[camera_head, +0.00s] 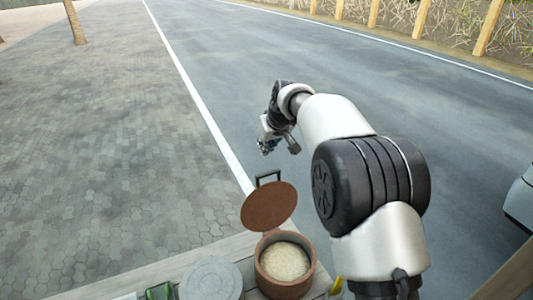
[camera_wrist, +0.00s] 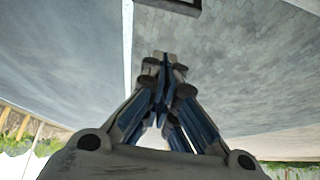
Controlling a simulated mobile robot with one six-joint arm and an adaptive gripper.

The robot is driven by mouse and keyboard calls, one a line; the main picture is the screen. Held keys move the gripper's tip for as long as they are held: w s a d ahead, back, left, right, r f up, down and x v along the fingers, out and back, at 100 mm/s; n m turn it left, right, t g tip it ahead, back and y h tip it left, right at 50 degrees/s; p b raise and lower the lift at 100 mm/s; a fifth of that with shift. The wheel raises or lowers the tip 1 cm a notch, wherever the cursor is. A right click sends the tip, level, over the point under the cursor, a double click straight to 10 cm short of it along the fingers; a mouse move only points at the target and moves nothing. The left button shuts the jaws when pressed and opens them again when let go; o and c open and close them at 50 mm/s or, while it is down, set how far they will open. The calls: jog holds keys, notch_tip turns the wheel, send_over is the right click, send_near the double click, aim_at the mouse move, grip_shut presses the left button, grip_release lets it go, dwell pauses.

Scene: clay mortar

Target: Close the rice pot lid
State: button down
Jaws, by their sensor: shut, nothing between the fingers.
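The rice pot (camera_head: 285,272) is a round brown pot with pale rice inside, at the bottom middle of the head view. Its brown lid (camera_head: 269,206) stands raised and tilted open at the pot's far side, with a dark handle (camera_head: 268,179) at its top. My gripper (camera_head: 267,150) is up beyond the lid, apart from it. In the wrist view my gripper (camera_wrist: 164,60) has its fingers together with nothing between them. A dark bar (camera_wrist: 170,5), cut off by the top edge of that view, may be the lid handle.
The pot stands on a wooden table (camera_head: 160,272). A grey round thing (camera_head: 212,279) lies left of it, with a green item (camera_head: 158,291) further left. A yellow item (camera_head: 337,285) is right of the pot. Open air surrounds my gripper.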

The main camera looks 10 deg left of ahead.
jog(key=x, duration=1)
jog(key=shift+s+d+r+b, duration=0.1)
jog(key=shift+s+d+b, duration=0.25)
jog(key=shift+s+d, duration=0.4)
jog(key=shift+s+d+r+b, duration=0.15)
jog(key=shift+s+d+b, duration=0.25)
jog(key=shift+s, duration=0.55)
jog(key=shift+d, duration=0.1)
